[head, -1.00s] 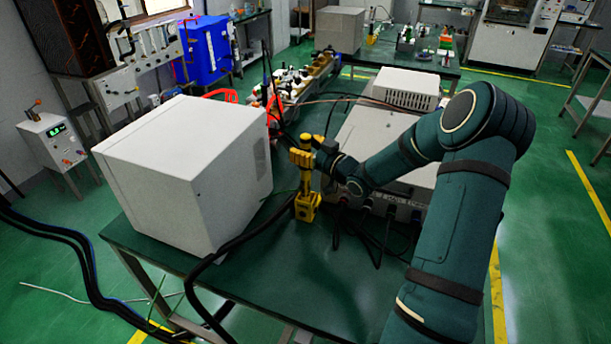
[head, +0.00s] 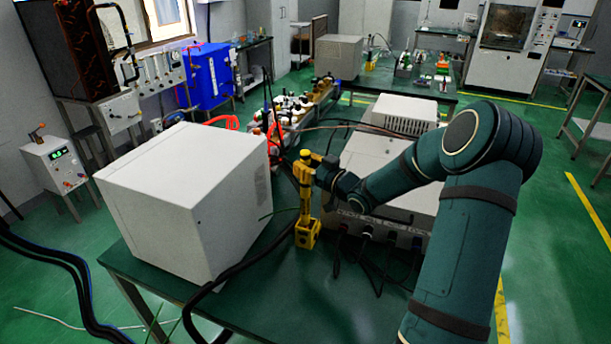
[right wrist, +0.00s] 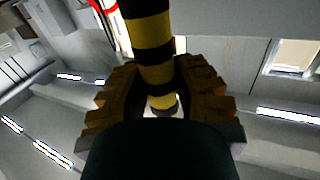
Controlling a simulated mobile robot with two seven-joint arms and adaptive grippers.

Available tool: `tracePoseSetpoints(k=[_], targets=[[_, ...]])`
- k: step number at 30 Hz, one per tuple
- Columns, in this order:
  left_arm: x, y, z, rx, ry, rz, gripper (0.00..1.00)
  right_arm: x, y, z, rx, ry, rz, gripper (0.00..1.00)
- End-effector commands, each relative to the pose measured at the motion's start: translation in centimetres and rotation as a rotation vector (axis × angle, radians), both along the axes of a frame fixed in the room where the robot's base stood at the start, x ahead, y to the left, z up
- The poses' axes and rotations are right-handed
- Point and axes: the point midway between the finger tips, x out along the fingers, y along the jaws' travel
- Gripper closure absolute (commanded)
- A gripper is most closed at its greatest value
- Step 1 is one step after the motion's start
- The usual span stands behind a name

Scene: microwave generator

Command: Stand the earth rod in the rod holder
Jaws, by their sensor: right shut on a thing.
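The earth rod (right wrist: 155,50), banded yellow and black, passes between the ridged fingers of my right gripper (right wrist: 165,98) in the right wrist view. The gripper is shut on it. In the head view my right gripper (head: 309,170) is above the table, and the rod's yellow shaft (head: 305,200) runs down upright below it. The yellow rod holder (head: 307,236) stands on the table directly under the gripper. The rod's lower end meets the holder in the picture; I cannot tell how far it is inside. My left gripper is not in view.
A large white box (head: 185,200) stands left of the holder on the green table (head: 290,290). A grey instrument unit (head: 385,185) stands right behind it. Black cables (head: 250,235) cross the table close to the holder. The table front is mostly clear.

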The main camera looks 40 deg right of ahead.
Motion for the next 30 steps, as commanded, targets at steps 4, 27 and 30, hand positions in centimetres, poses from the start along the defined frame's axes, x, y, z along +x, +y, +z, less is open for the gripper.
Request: tracePoseSetpoints(k=[4,27,30], targets=[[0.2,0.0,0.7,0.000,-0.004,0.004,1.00,0.0,0.0,3.4,-0.005,-0.002,0.000,1.00],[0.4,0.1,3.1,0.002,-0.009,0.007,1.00,0.0,0.0,9.1,-0.001,0.000,0.000,1.00],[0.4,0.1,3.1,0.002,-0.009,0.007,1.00,0.0,0.0,9.1,-0.001,0.000,0.000,1.00]])
